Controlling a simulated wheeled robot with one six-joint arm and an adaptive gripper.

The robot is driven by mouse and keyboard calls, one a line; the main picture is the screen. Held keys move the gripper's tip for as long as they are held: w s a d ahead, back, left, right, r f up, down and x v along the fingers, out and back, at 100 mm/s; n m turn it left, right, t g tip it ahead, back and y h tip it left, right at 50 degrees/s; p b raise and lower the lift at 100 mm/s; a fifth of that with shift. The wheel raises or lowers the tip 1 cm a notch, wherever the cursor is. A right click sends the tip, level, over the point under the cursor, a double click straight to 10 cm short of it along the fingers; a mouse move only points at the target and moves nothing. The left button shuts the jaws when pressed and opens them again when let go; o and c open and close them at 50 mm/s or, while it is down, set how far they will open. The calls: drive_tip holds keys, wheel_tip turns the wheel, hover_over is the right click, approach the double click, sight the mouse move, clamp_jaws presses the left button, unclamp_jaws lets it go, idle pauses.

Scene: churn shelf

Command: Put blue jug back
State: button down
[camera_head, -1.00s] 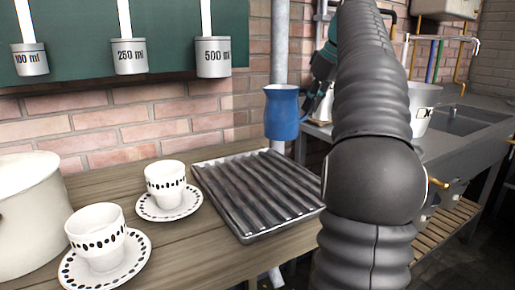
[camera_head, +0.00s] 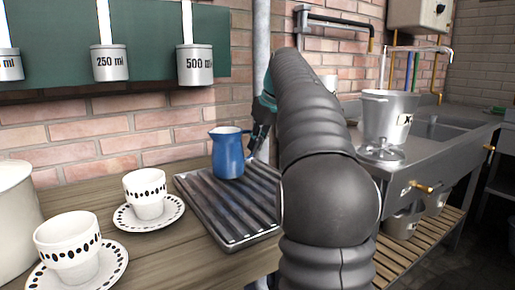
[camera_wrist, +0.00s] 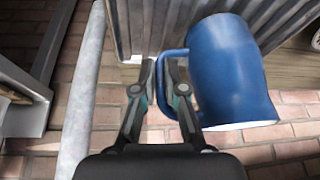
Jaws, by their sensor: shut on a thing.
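The blue jug (camera_head: 228,155) is upright over the back part of the grey ribbed tray (camera_head: 232,212) in the head view. Its base is at or just above the ribs; I cannot tell whether it touches. My gripper (camera_head: 257,143) is at the jug's right side, partly hidden by my arm. In the wrist view my gripper (camera_wrist: 160,66) is shut on the handle of the blue jug (camera_wrist: 228,72). The jug's body is to the right of the fingers, and the ribbed tray (camera_wrist: 150,28) lies beyond them.
Two spotted cups (camera_head: 145,195) (camera_head: 68,248) on saucers and a white pot (camera_head: 15,215) stand left of the tray. A vertical pipe (camera_head: 262,60) runs behind it. A brick wall (camera_head: 120,135) is close behind. A sink counter with a bucket (camera_head: 385,118) is at right.

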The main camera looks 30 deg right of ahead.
drive_tip(key=shift+f, duration=0.3)
drive_tip(key=c, duration=1.2)
unclamp_jaws()
drive_tip(key=p+v, duration=0.3)
drive_tip(key=v, duration=0.9)
drive_tip(key=shift+r, duration=0.1)
